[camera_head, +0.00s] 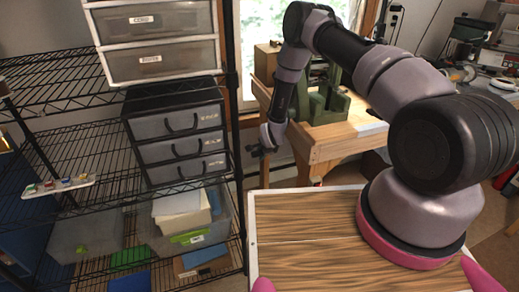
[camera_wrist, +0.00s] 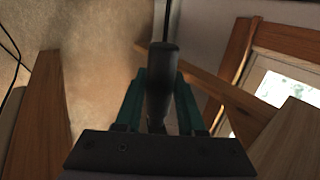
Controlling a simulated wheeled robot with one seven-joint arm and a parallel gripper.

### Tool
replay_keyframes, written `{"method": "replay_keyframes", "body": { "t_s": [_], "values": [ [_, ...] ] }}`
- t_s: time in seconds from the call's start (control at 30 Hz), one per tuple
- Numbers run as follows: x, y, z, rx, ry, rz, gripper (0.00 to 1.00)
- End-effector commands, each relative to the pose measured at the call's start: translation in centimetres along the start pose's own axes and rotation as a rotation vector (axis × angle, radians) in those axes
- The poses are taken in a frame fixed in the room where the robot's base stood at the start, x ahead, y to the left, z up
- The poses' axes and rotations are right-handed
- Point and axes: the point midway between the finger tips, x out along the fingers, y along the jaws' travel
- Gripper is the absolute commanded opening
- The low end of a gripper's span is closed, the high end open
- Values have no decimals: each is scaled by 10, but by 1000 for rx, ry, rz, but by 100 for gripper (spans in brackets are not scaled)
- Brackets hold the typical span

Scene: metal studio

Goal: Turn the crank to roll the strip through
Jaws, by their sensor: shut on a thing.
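A green rolling mill (camera_head: 322,104) stands on a wooden bench (camera_head: 338,142) in the head view, partly behind my arm. My gripper (camera_head: 262,149) hangs low at the bench's left side. In the wrist view, my gripper (camera_wrist: 160,86) has its teal fingers on both sides of a dark, rounded crank handle (camera_wrist: 163,60) and is shut on it. A thin dark rod runs on from the handle to the top of the view. The crank's link to the mill is hidden, and I cannot make out the strip.
Black wire shelving (camera_head: 105,128) with drawer units (camera_head: 178,138) stands close on the left. A window (camera_head: 262,45) is behind the bench. In the wrist view, wooden bench legs (camera_wrist: 40,110) and beams (camera_wrist: 225,90) stand around the gripper. More tools crowd the right bench (camera_head: 485,65).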

Motion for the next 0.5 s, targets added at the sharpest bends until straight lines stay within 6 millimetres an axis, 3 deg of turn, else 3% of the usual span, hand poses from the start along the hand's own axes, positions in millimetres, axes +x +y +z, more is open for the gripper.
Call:
{"method": "replay_keyframes", "body": {
  "t_s": [0.27, 0.5],
  "values": [
    [-14, 50, -2, 1, 2, 186, 0],
    [-43, 103, -2, 0, 3, 410, 0]
  ]
}}
